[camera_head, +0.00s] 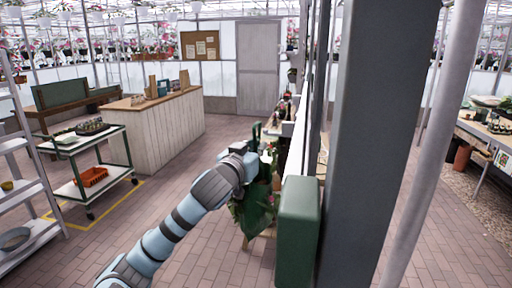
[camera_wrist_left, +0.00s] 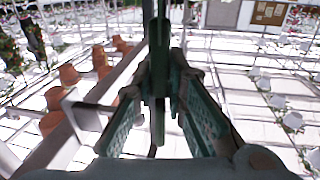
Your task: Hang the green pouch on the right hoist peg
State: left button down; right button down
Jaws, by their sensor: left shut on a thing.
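My left gripper (camera_head: 262,158) reaches in from the lower left and is shut on the green pouch (camera_head: 258,212), which hangs below it beside a grey post. In the left wrist view, my left gripper's two fingers (camera_wrist_left: 158,118) flank a dark green strip of the pouch (camera_wrist_left: 158,50). The pouch's lower part is out of that view. I cannot clearly make out the right hoist peg; the post and the gripper may hide it. My right gripper is not in view.
A thick grey post (camera_head: 375,140) and a green box-like block (camera_head: 298,232) stand just right of the pouch. A wooden counter (camera_head: 165,125) and a shelved cart (camera_head: 85,165) stand at the left. A plant table (camera_head: 490,135) is at far right.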

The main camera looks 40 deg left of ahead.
pick_arm(q)
jog(key=shift+s+d+r, duration=0.1)
jog(key=shift+d+r, duration=0.05)
jog(key=shift+r, duration=0.15)
jog(key=shift+w+d+r+p, duration=0.1)
jog(key=shift+w+d+p, duration=0.35)
jog(key=shift+d+p, duration=0.45)
jog(key=shift+w+d+p, duration=0.3)
jog(key=shift+d+p, duration=0.1)
jog(key=shift+p, duration=0.1)
jog(key=shift+d, duration=0.15)
jog(key=shift+w+d+p, duration=0.4)
jog(key=shift+d+p, duration=0.1)
jog(key=shift+d, duration=0.15)
jog(key=shift+f, duration=0.2)
